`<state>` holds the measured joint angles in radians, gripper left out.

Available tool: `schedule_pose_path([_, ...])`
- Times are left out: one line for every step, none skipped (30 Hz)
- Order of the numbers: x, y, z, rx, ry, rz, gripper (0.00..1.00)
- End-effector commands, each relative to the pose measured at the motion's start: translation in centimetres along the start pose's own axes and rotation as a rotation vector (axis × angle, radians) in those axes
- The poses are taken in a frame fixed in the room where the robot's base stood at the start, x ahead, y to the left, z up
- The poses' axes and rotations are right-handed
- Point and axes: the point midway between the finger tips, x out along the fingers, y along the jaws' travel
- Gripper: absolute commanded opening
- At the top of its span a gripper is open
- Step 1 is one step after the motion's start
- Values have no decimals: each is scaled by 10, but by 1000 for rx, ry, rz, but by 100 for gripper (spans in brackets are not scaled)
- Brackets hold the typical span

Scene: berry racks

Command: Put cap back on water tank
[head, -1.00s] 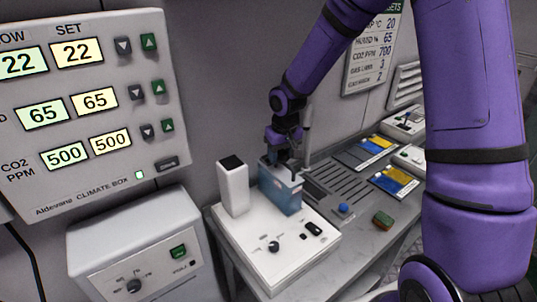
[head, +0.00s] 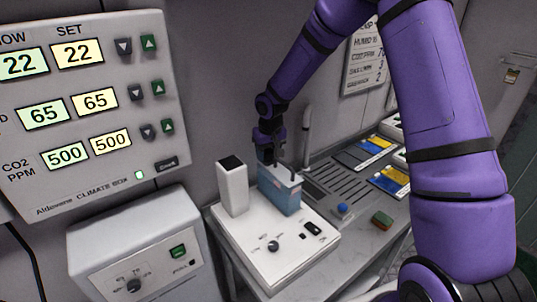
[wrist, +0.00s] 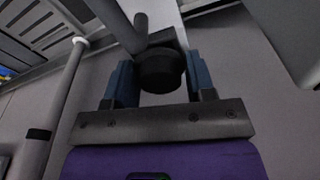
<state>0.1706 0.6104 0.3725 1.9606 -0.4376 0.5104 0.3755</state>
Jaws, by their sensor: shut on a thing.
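The water tank (head: 279,192) is a translucent blue box standing upright on the white base unit, with a dark piece at its top. My gripper (head: 268,154) is above the tank's back-left top edge, close to it; I cannot tell whether they touch. In the wrist view my gripper (wrist: 160,82) is shut on a dark, short, round piece, which looks like the cap (wrist: 160,72), between its blue fingers. The cap cannot be made out in the head view. The tank's opening is not clearly visible.
A white tower with a dark top (head: 232,187) stands just left of the tank. A thin upright pole (head: 306,128) is behind it. The climate box (head: 90,110) is at the left.

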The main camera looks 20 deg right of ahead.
Motion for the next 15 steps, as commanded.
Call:
schedule_pose_path([8,0,6,1,-17,-4,28])
schedule_pose_path([9,0,6,1,-17,-4,28])
schedule_pose_path([10,0,7,1,-18,-4,28])
schedule_pose_path([10,0,7,1,-18,-4,28])
schedule_pose_path([11,0,7,1,-19,-4,28])
schedule_pose_path([13,0,8,1,-19,-4,28])
schedule_pose_path([13,0,8,1,-19,-4,28])
schedule_pose_path([14,0,8,1,-20,-4,28])
schedule_pose_path([15,0,8,2,-20,-4,28])
schedule_pose_path([16,0,8,2,-20,-4,28])
schedule_pose_path([17,0,9,2,-20,-4,28])
schedule_pose_path([18,0,9,2,-20,-4,28])
schedule_pose_path([19,0,9,2,-19,-4,28])
schedule_pose_path([19,0,9,2,-19,-4,28])
schedule_pose_path([20,0,9,2,-19,-4,28])
